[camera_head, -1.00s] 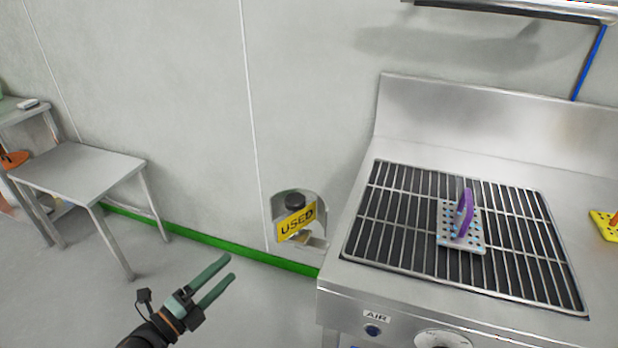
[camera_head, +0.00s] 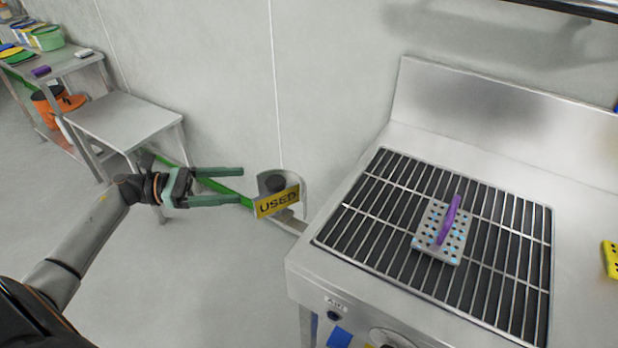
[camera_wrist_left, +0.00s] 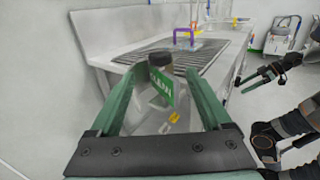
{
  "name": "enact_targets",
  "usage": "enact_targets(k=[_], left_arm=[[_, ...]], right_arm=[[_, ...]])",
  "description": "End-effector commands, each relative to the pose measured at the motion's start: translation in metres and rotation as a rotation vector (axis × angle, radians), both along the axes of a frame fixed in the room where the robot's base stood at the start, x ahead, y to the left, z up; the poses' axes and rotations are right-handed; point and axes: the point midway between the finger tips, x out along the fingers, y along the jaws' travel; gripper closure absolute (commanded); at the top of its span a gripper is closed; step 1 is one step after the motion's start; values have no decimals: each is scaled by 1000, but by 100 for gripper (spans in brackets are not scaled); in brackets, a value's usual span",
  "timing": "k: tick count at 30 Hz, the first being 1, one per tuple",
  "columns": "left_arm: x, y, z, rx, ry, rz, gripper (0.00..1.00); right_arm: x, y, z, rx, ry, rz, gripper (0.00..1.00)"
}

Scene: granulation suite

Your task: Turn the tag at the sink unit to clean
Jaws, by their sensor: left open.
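The tag (camera_head: 278,203) is on a bracket at the left end of the steel sink unit (camera_head: 318,262). In the head view its yellow face reads USED. In the left wrist view a green face of the tag (camera_wrist_left: 161,87) shows, its lettering hard to read, below a dark round knob (camera_wrist_left: 160,58). My left gripper (camera_head: 243,186) is open and empty, its fingertips just left of the tag. In the wrist view the tag lies ahead between the fingers; contact is not clear. My right gripper (camera_wrist_left: 246,83) shows at the right of the wrist view, its opening unclear.
A perforated plate with a purple handle (camera_head: 440,228) lies on the sink's grating (camera_head: 365,222). A steel table (camera_head: 122,118) stands behind my left arm, with a loaded shelf beyond. The wall is close behind the tag. Floor left of the sink is clear.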

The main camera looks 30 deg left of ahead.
Motion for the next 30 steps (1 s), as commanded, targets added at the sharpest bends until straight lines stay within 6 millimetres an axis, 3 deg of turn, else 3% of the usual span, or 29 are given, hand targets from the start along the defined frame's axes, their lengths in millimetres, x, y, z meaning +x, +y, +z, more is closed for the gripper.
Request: enact_targets(k=[8, 21, 30], left_arm=[[12, -19, 3, 2, -5, -3, 18], [56, -91, 4, 0, -4, -2, 18], [65, -107, 0, 1, -2, -1, 18]], right_arm=[[0, 2, 9, 5, 1, -2, 8], [-1, 3, 35, 6, 2, -2, 8], [-1, 2, 38, 6, 2, -2, 8]])
